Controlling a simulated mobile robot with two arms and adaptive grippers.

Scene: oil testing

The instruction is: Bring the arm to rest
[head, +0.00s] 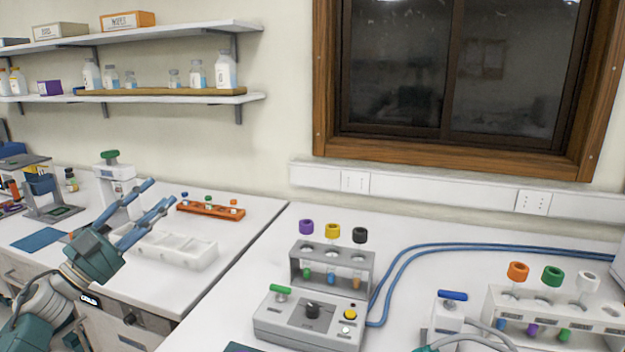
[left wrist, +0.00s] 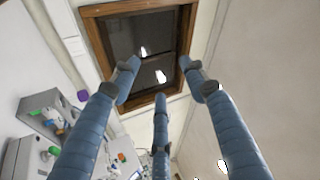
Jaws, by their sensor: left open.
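My left gripper (head: 161,194) comes in from the lower left in the head view, above the left bench, its blue fingers pointing up and to the right. The fingers are spread apart with nothing between them. In the left wrist view the three fingers (left wrist: 160,88) are apart and empty, pointing toward the dark window. Part of a white tray (head: 185,247) shows behind and below the fingers. My right gripper cannot be made out in the head view.
A white device with a green knob (head: 110,157) stands behind the left gripper. An orange rack (head: 212,211) lies to its right. A grey rack (head: 331,267) and a control box (head: 309,322) stand on the right bench. Wall shelves (head: 150,97) hold bottles.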

